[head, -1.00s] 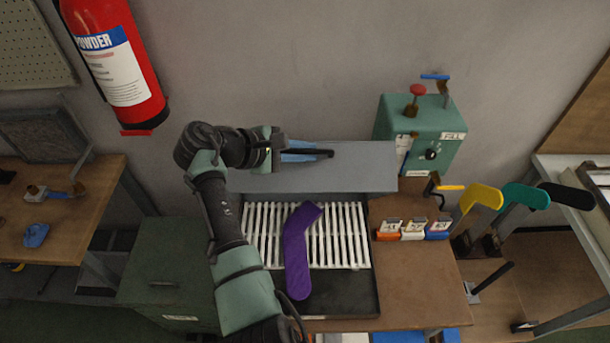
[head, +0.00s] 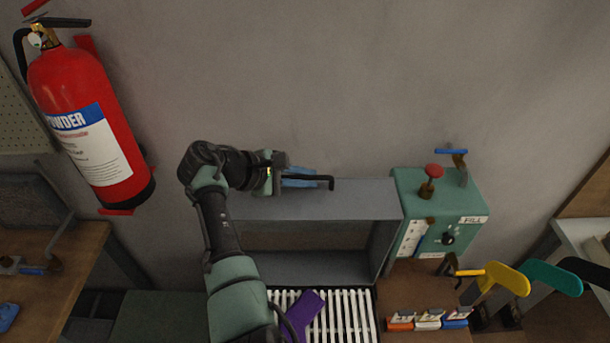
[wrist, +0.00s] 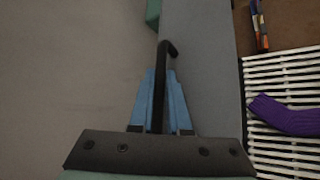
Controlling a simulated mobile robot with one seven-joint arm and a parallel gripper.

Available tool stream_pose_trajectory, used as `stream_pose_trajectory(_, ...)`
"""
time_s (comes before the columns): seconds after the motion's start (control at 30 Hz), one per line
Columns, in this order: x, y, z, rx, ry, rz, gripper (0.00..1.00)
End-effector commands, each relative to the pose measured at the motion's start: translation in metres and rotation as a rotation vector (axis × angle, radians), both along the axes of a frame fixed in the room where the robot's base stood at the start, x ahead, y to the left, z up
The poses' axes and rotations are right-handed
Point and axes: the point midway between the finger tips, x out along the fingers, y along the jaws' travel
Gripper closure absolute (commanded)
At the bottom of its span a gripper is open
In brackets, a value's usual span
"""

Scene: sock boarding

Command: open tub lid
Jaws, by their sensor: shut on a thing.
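The grey tub (head: 383,243) stands against the wall with a flat grey top panel (head: 365,200), which I take for its lid. A black hooked bar (head: 332,184) lies along the panel's far edge. My gripper (head: 312,178), with blue fingers, is shut on this bar. In the wrist view my gripper (wrist: 161,78) has one finger on each side of the bar (wrist: 163,60), whose hooked end sticks out past the tips over the panel (wrist: 200,70). Below the panel's front edge a dark opening shows. The bar's base is hidden.
A green control box (head: 410,235) with a red knob (head: 434,170) stands at the right. A white slatted rack (head: 350,315) with a purple sock (head: 305,310) lies in front.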

Motion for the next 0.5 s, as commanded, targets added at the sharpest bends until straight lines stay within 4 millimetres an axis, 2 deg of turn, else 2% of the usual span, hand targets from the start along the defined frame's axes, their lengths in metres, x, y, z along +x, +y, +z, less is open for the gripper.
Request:
stream_pose_trajectory(0.3,-0.0007,0.0001,-0.0021,0.001,0.004,0.000,1.00)
stream_pose_trajectory(0.33,-0.0007,0.0001,-0.0021,0.001,0.004,0.000,0.82)
stream_pose_trajectory(0.47,-0.0006,0.0000,-0.0019,0.001,0.004,0.000,0.58)
stream_pose_trajectory(0.5,-0.0008,0.0000,-0.0021,0.002,0.004,0.000,0.56)
